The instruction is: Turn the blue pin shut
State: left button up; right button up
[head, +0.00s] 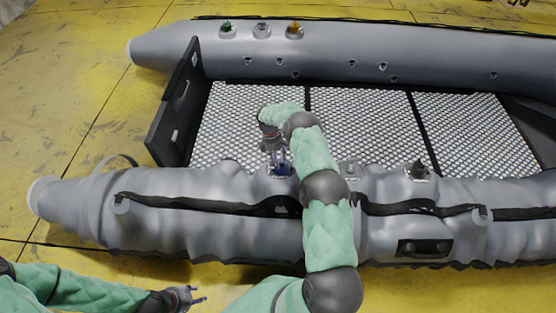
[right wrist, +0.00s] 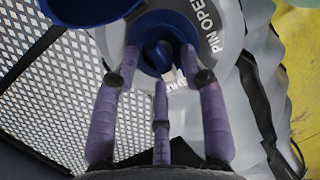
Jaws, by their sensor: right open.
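The blue pin (right wrist: 152,52) sits in a round blue valve on the grey tube, with a blue cap (right wrist: 85,8) swung aside at its upper left. Beside the valve the lettering "PIN OPEN" shows. In the head view the blue valve (head: 281,168) is on the near tube, partly hidden by my right gripper (head: 273,149). In the right wrist view my right gripper (right wrist: 159,60) is open, its fingers spread on either side of the pin; I cannot tell whether they touch it. My left gripper (head: 193,298) is low at the left, away from the boat, fingers apart and empty.
The grey inflatable boat's near tube (head: 240,235) and far tube (head: 340,50) flank a patterned floor (head: 360,125). A dark transom board (head: 175,105) stands at the left. Green (head: 227,27) and orange (head: 294,28) valves sit on the far tube. The yellow floor is clear at the left.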

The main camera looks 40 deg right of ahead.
jog(key=v, duration=1.2)
jog(key=shift+f, duration=0.1)
